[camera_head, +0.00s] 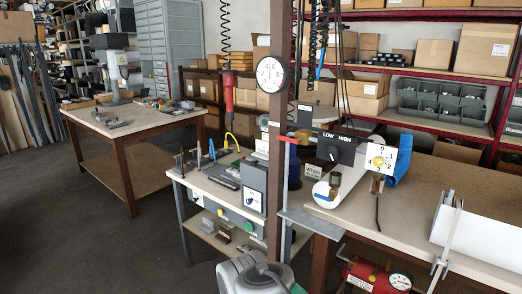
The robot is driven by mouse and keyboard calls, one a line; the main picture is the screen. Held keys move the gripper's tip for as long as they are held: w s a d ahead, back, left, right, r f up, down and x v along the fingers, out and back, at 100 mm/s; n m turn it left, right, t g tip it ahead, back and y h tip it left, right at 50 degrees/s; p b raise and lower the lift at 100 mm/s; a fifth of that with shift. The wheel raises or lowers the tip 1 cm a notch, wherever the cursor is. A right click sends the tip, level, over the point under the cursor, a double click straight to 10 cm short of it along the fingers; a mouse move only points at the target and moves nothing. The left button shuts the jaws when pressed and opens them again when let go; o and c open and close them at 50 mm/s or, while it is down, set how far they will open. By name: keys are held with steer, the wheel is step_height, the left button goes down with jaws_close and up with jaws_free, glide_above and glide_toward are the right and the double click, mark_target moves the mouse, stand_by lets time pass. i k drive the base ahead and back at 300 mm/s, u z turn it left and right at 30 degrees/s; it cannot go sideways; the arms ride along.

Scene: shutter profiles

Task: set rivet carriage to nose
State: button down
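No part in view is clearly marked as the rivet carriage or its nose, so I cannot tell which they are. A black selector box (337,148) marked LOW and HIGH, with a round knob, sits above the right workbench. Beside it is a white dial plate (382,160) with a yellow knob and numbers. A smaller white plate with a dark knob (254,199) is on the front of the middle bench. A rounded grey part at the bottom centre looks like my own arm. My gripper's fingers do not show.
A brown post with a round gauge (270,74) stands between the benches. A white profile (478,238) lies on the right workbench (412,191). A red tank (374,276) is below. The left table (100,118) holds tools. Grey floor (90,240) is open at left.

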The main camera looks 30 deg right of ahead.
mark_target(260, 160)
steer(key=u, duration=0.35)
steer(key=i, duration=1.05)
steer(key=u, duration=0.75)
